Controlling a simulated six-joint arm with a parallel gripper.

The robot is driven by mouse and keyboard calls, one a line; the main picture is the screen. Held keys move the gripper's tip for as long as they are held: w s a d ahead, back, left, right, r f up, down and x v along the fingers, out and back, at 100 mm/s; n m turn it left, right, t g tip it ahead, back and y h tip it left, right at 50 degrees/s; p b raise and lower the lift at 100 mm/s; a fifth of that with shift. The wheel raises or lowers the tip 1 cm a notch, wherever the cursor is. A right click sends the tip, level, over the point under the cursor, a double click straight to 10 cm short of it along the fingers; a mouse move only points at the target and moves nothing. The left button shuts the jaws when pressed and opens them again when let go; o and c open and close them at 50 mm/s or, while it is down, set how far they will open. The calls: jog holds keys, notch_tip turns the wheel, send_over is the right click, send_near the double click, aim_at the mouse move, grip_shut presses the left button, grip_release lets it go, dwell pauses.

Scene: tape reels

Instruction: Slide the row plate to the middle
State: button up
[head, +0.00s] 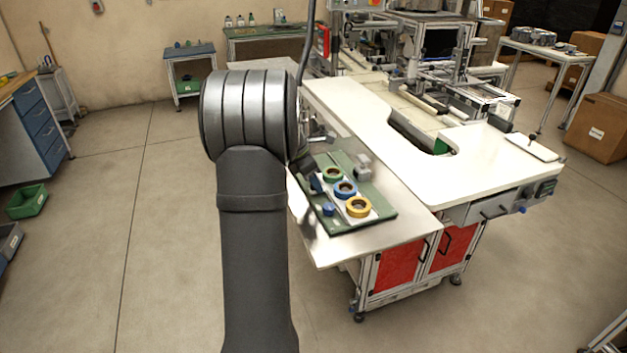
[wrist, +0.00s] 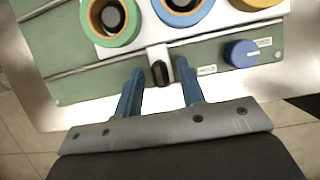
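The row plate (wrist: 215,38) is a white plate carrying a green reel (wrist: 112,17), a blue reel (wrist: 183,8) and a yellow reel (wrist: 255,3) in a line. In the head view the row plate (head: 346,208) lies on a green base (head: 385,212). A white tab with a black knob (wrist: 160,73) sticks out from the plate's near edge. My gripper (wrist: 160,78) is open, with one blue finger on each side of the tab and visible gaps to both. In the head view my arm partly hides the gripper.
A blue dial (wrist: 241,53) sits on the green base, right of my fingers. In the head view a grey block (head: 363,168) stands at the base's back edge. The white table (head: 412,222) has bare room right of the base.

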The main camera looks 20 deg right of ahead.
grip_shut()
jog(key=shift+w+a, duration=0.1)
jog(key=shift+w, duration=2.95)
grip_release()
jog(key=v, duration=1.7)
jog(key=shift+s+r, duration=0.15)
jog(key=shift+r, duration=0.15)
